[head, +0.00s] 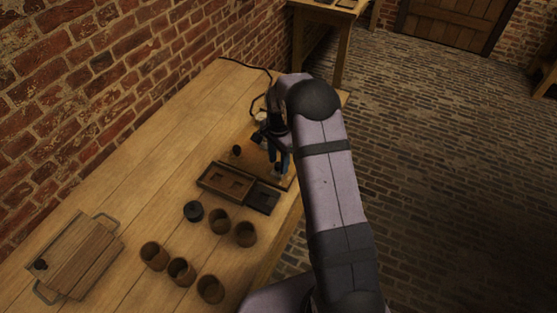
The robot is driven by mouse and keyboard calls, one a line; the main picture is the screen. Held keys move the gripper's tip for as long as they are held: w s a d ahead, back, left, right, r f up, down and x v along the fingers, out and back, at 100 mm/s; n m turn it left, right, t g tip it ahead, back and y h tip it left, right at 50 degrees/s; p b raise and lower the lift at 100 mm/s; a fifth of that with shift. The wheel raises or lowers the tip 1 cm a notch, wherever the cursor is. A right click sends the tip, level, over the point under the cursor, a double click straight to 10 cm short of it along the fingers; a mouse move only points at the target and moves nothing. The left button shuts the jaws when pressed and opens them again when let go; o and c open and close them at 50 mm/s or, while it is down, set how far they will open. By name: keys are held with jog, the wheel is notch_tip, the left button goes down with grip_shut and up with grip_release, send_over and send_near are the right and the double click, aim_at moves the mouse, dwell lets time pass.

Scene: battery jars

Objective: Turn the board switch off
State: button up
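My gripper (279,162) points down over a wooden board (246,136) near the table's right edge. The arm and gripper cover much of this board. A small pale, bulb-like part (261,116) shows beside the gripper at the board's far side. A small dark round knob-like part (236,150) stands at the board's left. I cannot make out which part is the switch or its position. The fingers are small and dark here, so I cannot tell whether they are open or touching anything.
A dark wooden tray (203,181) with square recesses lies just in front of the board. Several brown jars (181,271) and a dark round piece (193,211) stand nearer. A handled wooden panel (77,262) lies at lower left. A brick wall borders the table's left.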

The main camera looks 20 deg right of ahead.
grip_shut()
jog(key=shift+n, duration=0.4)
jog(key=n+b, duration=0.1)
jog(key=n, duration=0.4)
jog(key=shift+b, duration=0.3)
jog(key=n, duration=0.6)
jog(key=shift+w+a+b, duration=0.1)
jog(key=shift+b, duration=0.25)
grip_release()
